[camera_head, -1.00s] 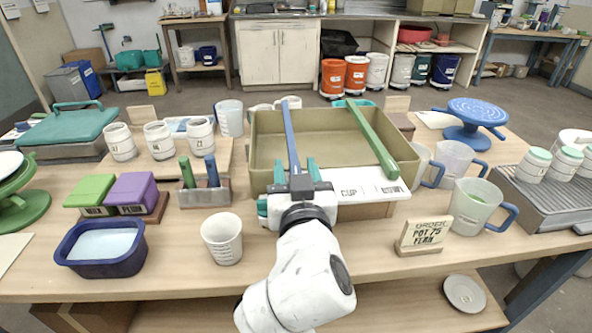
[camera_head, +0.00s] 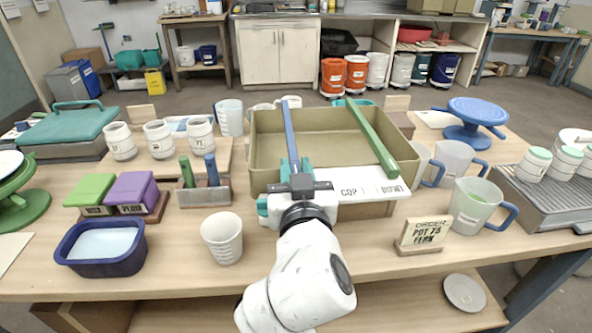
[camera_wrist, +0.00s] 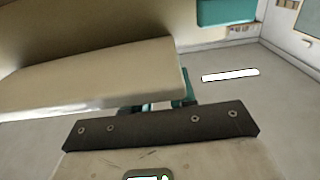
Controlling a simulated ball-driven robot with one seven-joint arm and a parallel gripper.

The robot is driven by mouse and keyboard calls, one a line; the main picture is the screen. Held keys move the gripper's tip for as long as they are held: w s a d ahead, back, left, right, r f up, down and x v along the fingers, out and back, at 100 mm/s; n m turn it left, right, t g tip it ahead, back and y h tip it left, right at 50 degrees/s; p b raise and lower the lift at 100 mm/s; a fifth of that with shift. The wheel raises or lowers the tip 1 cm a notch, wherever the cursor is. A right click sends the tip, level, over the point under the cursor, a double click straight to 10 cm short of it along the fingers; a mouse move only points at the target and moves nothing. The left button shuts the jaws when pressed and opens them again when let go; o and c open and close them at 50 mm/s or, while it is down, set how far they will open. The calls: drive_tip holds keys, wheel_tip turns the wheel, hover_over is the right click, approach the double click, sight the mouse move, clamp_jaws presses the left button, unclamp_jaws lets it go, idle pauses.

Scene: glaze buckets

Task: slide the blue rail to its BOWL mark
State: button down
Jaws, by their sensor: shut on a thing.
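The blue rail (camera_head: 290,132) lies front to back across the olive bin (camera_head: 330,120), left of the green rail (camera_head: 372,140). My gripper (camera_head: 296,168) is shut on the near end of the blue rail at the bin's front. A white label strip (camera_head: 367,187) along the bin's front edge reads CUP and, further right, what looks like BOWL. The blue rail is left of both words. My gripper hides the strip's left part. In the wrist view a teal fingertip (camera_wrist: 184,88) shows beside a beige wall; the rail is not clear there.
The green rail stands over the right part of the bin, beyond the marks. A white cup (camera_head: 222,238) is left of my arm. An order sign (camera_head: 424,233) and a jug (camera_head: 474,207) stand at the right. A tool caddy (camera_head: 204,193) is left of the bin.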

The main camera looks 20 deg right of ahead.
sight(318, 172)
drive_tip(key=d, duration=0.2)
drive_tip(key=s+d, duration=0.1)
drive_tip(key=shift+d+p, duration=0.35)
drive_tip(key=c, duration=1)
unclamp_jaws()
drive_tip(key=shift+s+a, duration=0.1)
drive_tip(key=b+v, duration=0.1)
drive_tip(key=v, duration=0.9)
drive_tip(key=shift+s, duration=0.3)
